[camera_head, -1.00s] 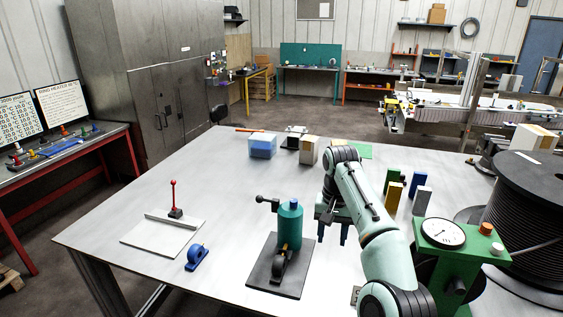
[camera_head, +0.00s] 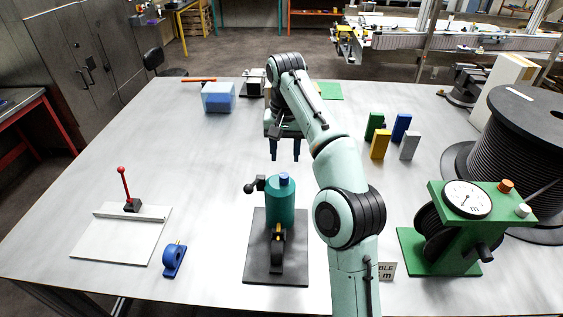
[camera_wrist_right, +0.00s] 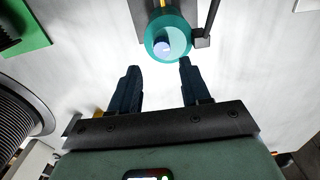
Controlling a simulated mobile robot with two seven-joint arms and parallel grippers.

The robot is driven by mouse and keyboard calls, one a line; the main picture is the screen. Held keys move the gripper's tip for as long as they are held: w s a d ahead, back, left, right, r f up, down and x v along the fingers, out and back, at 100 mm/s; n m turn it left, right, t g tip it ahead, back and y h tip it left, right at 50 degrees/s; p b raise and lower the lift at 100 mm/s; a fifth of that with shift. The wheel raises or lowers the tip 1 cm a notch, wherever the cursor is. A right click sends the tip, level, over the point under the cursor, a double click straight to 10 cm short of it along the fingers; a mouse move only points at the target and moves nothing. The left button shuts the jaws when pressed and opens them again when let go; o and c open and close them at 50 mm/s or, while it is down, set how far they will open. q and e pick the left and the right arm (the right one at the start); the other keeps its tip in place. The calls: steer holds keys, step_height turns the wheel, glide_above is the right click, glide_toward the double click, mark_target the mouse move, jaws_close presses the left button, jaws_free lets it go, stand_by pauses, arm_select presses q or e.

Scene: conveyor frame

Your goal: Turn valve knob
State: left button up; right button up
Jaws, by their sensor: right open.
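A teal cylinder (camera_head: 281,207) with a blue cap (camera_head: 284,177) stands upright on a dark base plate (camera_head: 260,272). A side arm with a black ball knob (camera_head: 249,188) sticks out to its left in the head view. A black part with a yellowish mark (camera_head: 277,248) sits at its front. My right gripper (camera_head: 285,152) is open and empty, fingers pointing down, just behind the cylinder. In the right wrist view the cylinder top (camera_wrist_right: 178,38) lies just beyond the open fingertips (camera_wrist_right: 159,68), with no visible contact. My left gripper is out of view.
A green gauge stand (camera_head: 458,225) and black cable spool (camera_head: 525,135) stand at right. A white plate with a red lever (camera_head: 124,186) and a blue tool (camera_head: 174,261) lie left. The left middle table is clear.

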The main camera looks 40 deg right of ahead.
mark_target(284, 175)
step_height(284, 175, down, 8)
steer(key=shift+w+r, duration=0.1)
steer(key=shift+r, duration=0.15)
steer(key=c, duration=0.6)
steer(key=n, duration=0.9)
steer(key=shift+w+r, duration=0.1)
steer(key=n, duration=0.5)
steer(key=shift+n, duration=0.3)
steer(key=n, duration=0.3)
steer(key=o, duration=0.8)
steer(key=shift+r, duration=3.7)
